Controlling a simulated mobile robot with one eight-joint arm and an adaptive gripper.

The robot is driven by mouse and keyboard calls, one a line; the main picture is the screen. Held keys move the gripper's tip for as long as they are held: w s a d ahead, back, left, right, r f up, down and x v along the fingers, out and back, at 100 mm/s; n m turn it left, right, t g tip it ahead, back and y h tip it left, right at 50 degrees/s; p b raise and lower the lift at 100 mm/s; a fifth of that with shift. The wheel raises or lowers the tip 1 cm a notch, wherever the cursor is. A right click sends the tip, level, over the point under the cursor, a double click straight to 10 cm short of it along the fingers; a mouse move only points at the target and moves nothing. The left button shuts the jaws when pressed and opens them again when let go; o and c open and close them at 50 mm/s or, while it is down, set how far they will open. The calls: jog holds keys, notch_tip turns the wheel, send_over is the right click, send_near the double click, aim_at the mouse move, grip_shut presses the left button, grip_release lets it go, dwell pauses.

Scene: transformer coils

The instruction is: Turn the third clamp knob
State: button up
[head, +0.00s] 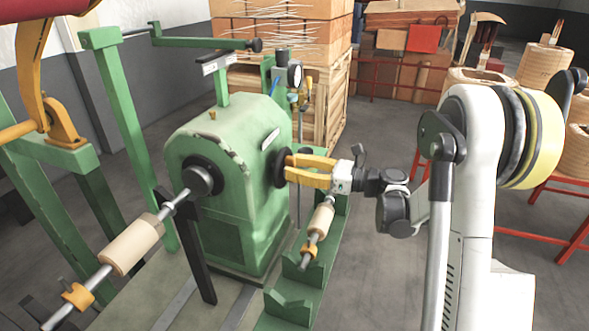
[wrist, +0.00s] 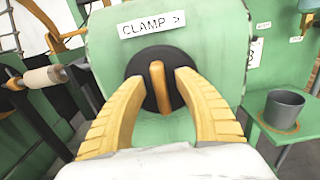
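The clamp knob is a round black disc (wrist: 137,66) with an upright tan grip bar (wrist: 159,87). It sits on a green machine face below a white "CLAMP >" label (wrist: 151,24). In the head view the knob (head: 279,168) is on the right side of the green machine housing (head: 225,165). My gripper (head: 289,170) reaches it from the right. In the wrist view the yellow fingers of my gripper (wrist: 163,76) stand apart, one on each side of the bar, with narrow gaps seeming to show. Contact is hard to tell. The bar looks upright.
A shaft with a tan roll (head: 130,245) sticks out at the front left. A grey cup (wrist: 284,107) stands on a green shelf at right. Crates (head: 322,105) stand behind; open floor lies between.

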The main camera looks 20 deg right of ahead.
grip_shut()
